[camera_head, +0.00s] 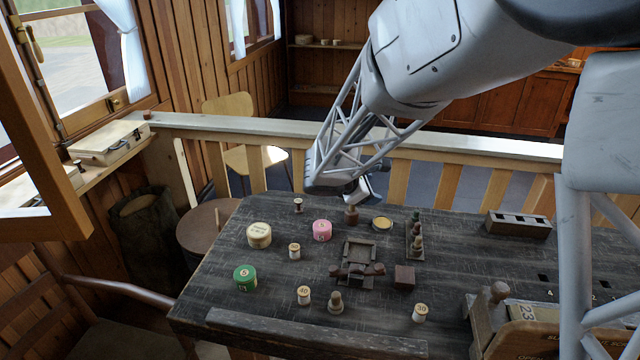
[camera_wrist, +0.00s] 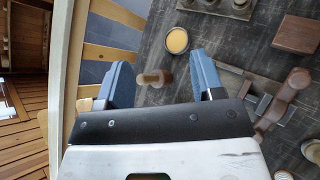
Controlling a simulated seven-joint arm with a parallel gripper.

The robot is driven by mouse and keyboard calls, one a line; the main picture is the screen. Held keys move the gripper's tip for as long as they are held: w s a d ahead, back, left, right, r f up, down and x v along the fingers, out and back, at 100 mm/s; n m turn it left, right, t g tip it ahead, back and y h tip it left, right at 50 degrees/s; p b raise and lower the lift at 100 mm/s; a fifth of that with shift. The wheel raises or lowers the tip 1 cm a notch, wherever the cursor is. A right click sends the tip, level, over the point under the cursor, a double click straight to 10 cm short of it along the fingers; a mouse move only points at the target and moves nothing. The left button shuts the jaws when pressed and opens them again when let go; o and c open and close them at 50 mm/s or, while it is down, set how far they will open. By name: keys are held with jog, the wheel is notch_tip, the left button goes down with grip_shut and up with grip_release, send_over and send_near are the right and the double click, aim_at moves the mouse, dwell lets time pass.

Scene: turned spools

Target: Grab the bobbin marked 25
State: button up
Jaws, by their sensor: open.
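One (camera_head: 294,251) near the middle left seems to read 50, one (camera_head: 304,296) nearer the front reads about 40, and one (camera_head: 420,313) at the front right reads about 30. A smaller spool (camera_head: 298,206) near the back edge has a dark top with no legible mark. I cannot read a 25 on any spool. My gripper (camera_head: 350,190) is open above the table's back edge. In the wrist view, a brown turned wooden piece (camera_wrist: 155,78) shows between the open fingers (camera_wrist: 162,84), apart from them.
A cream tin (camera_head: 259,236), pink tin (camera_head: 322,231) and green tin (camera_head: 245,279) stand at the left. A yellow-topped tin (camera_head: 382,224), dark wooden fixture (camera_head: 357,253), brown block (camera_head: 404,277) and row of weights (camera_head: 416,238) crowd the middle. A railing (camera_head: 260,129) runs behind.

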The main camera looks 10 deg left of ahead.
jog(key=w+a+f+n+t+y, duration=0.1)
jog(key=w+a+f+n, duration=0.15)
jog(key=a, duration=0.35)
jog(key=w+a+f+n+t, duration=0.2)
jog(key=a+f+n, duration=0.1)
jog(key=a+f, duration=0.15)
jog(key=n+t+y, duration=0.2)
jog(key=n+y, duration=0.1)
jog(key=n, duration=0.3)
send_near(297, 202)
jog(key=x, duration=0.5)
jog(key=shift+x, duration=1.3)
jog(key=shift+w+d, duration=0.1)
jog(key=shift+x, duration=2.5)
jog(key=c, duration=1)
